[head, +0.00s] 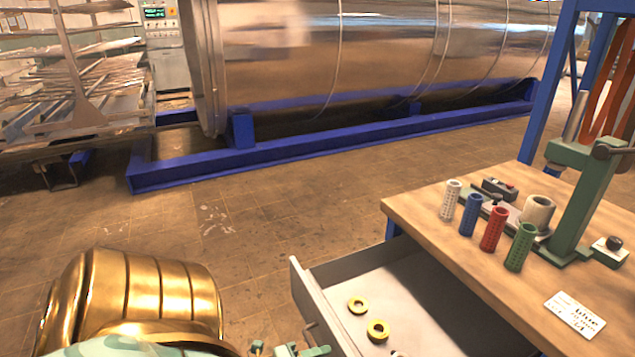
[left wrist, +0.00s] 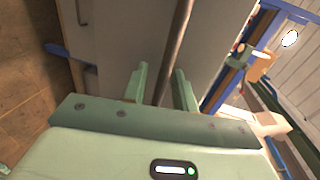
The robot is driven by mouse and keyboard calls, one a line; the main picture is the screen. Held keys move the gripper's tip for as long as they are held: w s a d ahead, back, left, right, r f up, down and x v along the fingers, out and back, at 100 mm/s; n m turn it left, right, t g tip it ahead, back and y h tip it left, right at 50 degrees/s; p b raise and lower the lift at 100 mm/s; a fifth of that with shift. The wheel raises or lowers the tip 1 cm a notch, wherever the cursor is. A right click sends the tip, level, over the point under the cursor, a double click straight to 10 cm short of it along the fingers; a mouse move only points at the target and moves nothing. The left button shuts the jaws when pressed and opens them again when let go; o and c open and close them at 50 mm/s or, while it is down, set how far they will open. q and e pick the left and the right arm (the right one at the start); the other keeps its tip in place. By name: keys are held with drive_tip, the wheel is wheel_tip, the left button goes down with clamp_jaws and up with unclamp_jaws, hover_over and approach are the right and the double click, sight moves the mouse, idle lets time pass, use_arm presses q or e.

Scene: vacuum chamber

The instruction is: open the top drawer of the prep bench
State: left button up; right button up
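The top drawer (head: 352,270) of the prep bench (head: 420,215) stands pulled out at the bench's left side in the head view, its inside showing. My left gripper (head: 288,350) is at the bottom edge of the head view, beside the outer face of the drawer front. In the left wrist view, a bar handle (left wrist: 178,45) runs between the two fingers of the left gripper (left wrist: 161,85). The fingers look apart, with gaps beside the bar. My right gripper is not in view.
On the bench top stand several perforated cylinders, including a red one (head: 493,230), a green press stand (head: 570,200) and a label card (head: 574,313). A large metal chamber (head: 370,50) on a blue frame lies behind. The floor (head: 260,220) between is clear.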

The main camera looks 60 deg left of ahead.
use_arm(q)
drive_tip(key=shift+s, duration=0.15)
drive_tip(key=p+v, duration=0.2)
drive_tip(key=v, duration=1.4)
